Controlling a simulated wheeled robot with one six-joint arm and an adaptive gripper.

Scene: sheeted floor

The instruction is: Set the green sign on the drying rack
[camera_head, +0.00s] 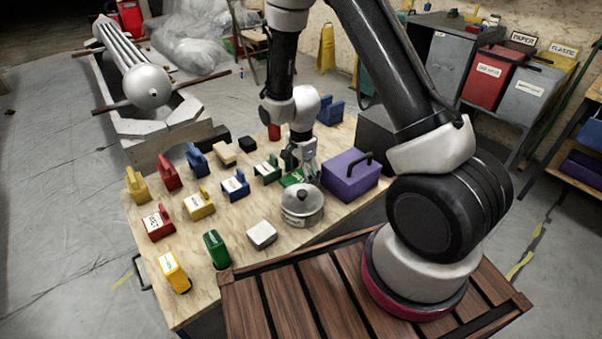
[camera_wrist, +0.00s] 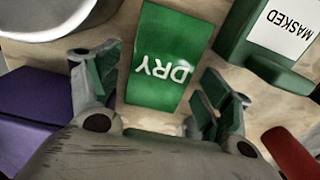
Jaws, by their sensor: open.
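The green sign (camera_wrist: 168,55) with white letters reading "DRY" lies on the plywood table in the wrist view. It sits between the two spread fingers of my gripper (camera_wrist: 155,90), which look open and not closed on it. In the head view my gripper (camera_head: 301,160) points down over the sign's green surface (camera_head: 291,178), which the fingers partly hide. I cannot surely identify the drying rack. A long grey metal piece (camera_head: 130,62) with wooden handles rests on a wooden stand at the upper left.
Several coloured blocks crowd the plywood table (camera_head: 190,240). Labelled bins (camera_head: 487,77) stand at the upper right.

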